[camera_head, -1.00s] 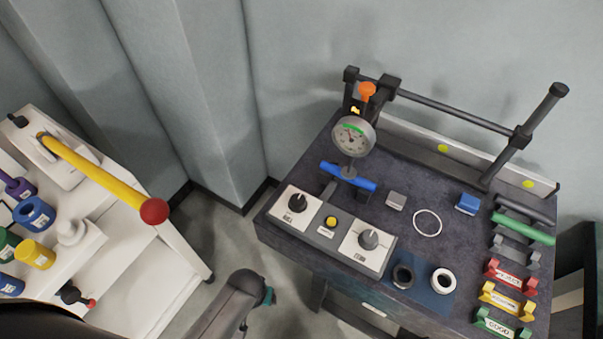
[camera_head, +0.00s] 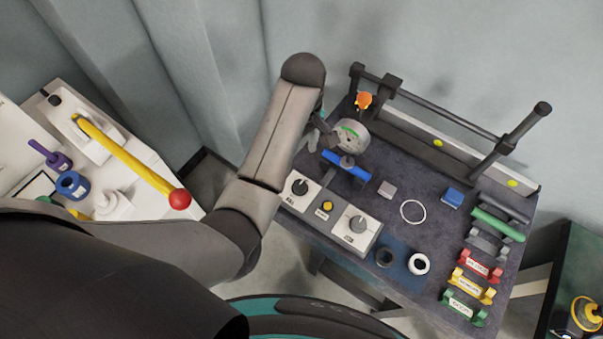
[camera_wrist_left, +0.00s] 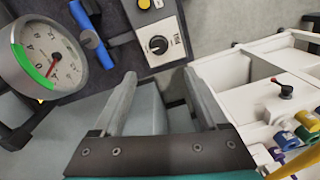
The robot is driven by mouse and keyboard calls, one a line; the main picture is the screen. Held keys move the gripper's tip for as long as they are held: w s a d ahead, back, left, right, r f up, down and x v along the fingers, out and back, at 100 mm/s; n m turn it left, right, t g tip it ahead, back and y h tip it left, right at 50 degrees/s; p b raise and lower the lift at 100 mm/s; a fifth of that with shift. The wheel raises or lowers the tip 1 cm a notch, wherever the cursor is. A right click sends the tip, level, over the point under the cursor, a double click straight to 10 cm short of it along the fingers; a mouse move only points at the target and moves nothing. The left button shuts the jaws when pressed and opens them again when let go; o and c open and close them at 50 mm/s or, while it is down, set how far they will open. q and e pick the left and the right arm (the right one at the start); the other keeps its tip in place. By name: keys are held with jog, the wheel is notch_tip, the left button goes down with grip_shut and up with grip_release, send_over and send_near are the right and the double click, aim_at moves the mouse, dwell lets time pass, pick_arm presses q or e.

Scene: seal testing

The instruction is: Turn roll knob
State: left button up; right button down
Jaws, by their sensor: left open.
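The left knob (camera_head: 299,187) is nearest my left arm, and the right knob (camera_head: 357,224) is beyond a yellow button (camera_head: 327,206). Their labels are too small to read surely in the head view. My left gripper (camera_head: 322,138) hangs beside the dial gauge (camera_head: 352,136), partly hidden by my arm. In the left wrist view the gripper (camera_wrist_left: 160,74) is open and empty, with a knob (camera_wrist_left: 158,45) showing beyond and between its fingertips, apart from them. My right gripper is not in view.
The gauge (camera_wrist_left: 50,58) is close on the left in the wrist view, with a blue handle (camera_wrist_left: 92,40) beside it. A white cabinet with a yellow lever (camera_head: 125,158) stands at left. A black rail (camera_head: 440,108) borders the bench's back.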

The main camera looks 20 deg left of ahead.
aim_at(300, 184)
pick_arm(q)
jog(key=shift+n, duration=0.3)
notch_tip(300, 184, down, 14)
jog(key=b, duration=0.2)
jog(key=shift+s+b, duration=0.1)
jog(key=shift+b, duration=0.2)
grip_shut()
dwell(0.5)
